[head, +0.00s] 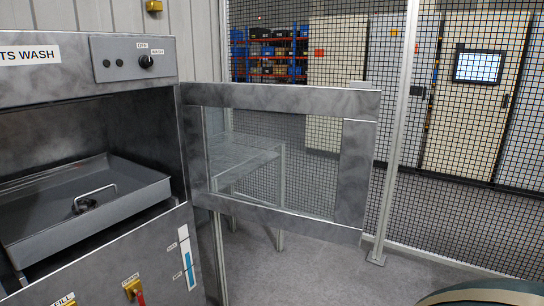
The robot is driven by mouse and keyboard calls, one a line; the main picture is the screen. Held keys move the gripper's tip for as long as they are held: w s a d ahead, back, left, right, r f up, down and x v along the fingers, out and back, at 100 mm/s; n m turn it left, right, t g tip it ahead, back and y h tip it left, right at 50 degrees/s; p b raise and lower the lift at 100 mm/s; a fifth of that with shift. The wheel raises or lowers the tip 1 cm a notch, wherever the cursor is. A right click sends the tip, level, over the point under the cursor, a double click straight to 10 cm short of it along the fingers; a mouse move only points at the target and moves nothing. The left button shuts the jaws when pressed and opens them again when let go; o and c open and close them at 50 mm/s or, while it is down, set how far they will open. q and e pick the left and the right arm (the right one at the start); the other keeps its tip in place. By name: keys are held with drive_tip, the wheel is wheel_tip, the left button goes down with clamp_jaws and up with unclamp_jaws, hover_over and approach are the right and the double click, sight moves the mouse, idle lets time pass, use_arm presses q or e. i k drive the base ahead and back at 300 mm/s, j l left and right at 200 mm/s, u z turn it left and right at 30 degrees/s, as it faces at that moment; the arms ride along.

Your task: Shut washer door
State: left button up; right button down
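The grey parts washer (85,250) stands at the left, with its chamber open. Its door (275,98), a grey metal frame around a clear window, is swung wide open to the right from the hinge side at the chamber's right edge. Inside the chamber is a grey tray (130,184) with a wire handle and a small dark object at its front. Neither of my grippers is in view.
A wire mesh fence with a pale post (398,130) stands close behind the door's free end. A metal table shows through the door window. Grey floor (310,275) is clear below the door. A rounded dark green object (480,296) is at the bottom right.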

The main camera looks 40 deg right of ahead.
sight(359, 104)
drive_tip(key=l+u, duration=0.1)
drive_tip(key=l, duration=0.45)
drive_tip(key=l+u, duration=0.15)
drive_tip(key=l, duration=0.4)
drive_tip(key=k+l+u, duration=0.1)
drive_tip(key=l, duration=0.45)
drive_tip(key=k+l+u, duration=0.1)
drive_tip(key=l, duration=0.4)
drive_tip(key=l+u, duration=0.15)
drive_tip(key=l, duration=0.4)
drive_tip(key=k+l+u, duration=0.15)
drive_tip(key=l, duration=0.4)
drive_tip(key=l+u, duration=0.25)
drive_tip(key=l, duration=0.85)
drive_tip(key=i+l, duration=0.1)
drive_tip(key=l, duration=0.25)
drive_tip(key=i+l, duration=0.1)
drive_tip(key=l, duration=0.25)
drive_tip(key=u, duration=0.05)
